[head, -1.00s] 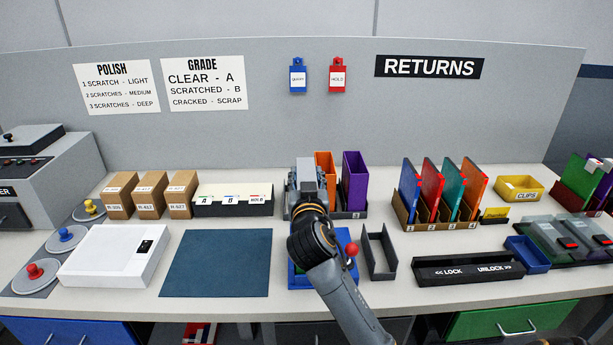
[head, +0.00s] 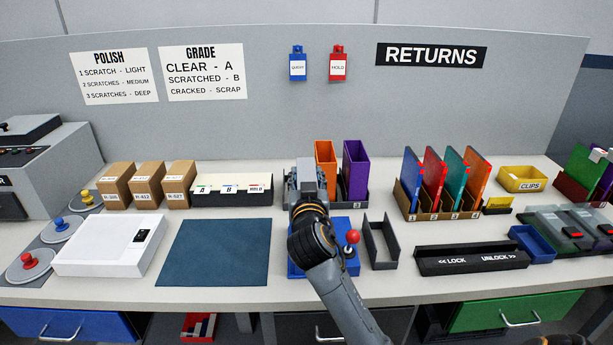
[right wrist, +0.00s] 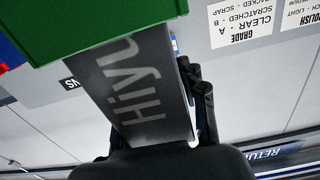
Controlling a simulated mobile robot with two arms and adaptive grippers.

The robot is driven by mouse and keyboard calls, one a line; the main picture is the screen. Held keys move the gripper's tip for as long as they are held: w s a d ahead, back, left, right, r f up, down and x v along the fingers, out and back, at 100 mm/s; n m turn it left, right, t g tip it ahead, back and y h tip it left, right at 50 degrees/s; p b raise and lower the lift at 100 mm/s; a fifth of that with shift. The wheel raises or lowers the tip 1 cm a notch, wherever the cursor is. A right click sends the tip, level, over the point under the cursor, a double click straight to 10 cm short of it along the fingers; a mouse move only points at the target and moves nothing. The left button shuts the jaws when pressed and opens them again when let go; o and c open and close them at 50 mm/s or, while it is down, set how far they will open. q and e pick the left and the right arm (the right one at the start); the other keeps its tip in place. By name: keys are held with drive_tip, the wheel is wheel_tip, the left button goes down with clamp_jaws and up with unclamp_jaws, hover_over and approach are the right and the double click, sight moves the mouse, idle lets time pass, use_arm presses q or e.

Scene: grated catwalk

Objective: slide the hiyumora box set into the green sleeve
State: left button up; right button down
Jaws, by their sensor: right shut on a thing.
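The hiyumora box set (right wrist: 138,95) is a dark grey box with large pale "Hiyu" lettering, seen close up in the right wrist view. My right gripper (right wrist: 203,105) is shut on it. The green sleeve (right wrist: 95,22) lies across the top of that view and covers the far end of the box; how deep the box sits in it I cannot tell. In the head view my right gripper (head: 306,183) is above the left part of the dark sleeve rack (head: 350,199), and my arm hides the box and the green sleeve.
An orange sleeve (head: 325,160) and a purple sleeve (head: 355,172) stand just right of my gripper. A blue base with a red-knobbed lever (head: 351,238) and an open grey frame (head: 380,243) are nearer. The blue mat (head: 212,252) is bare.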

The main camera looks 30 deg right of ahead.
drive_tip(key=shift+f+b, duration=1.9)
drive_tip(key=shift+f, duration=0.4)
drive_tip(key=c, duration=0.7)
unclamp_jaws()
drive_tip(key=o, duration=0.4)
drive_tip(key=shift+f, duration=0.1)
drive_tip(key=shift+r+p, duration=3.5)
drive_tip(key=shift+r, duration=0.6)
drive_tip(key=shift+f, duration=0.1)
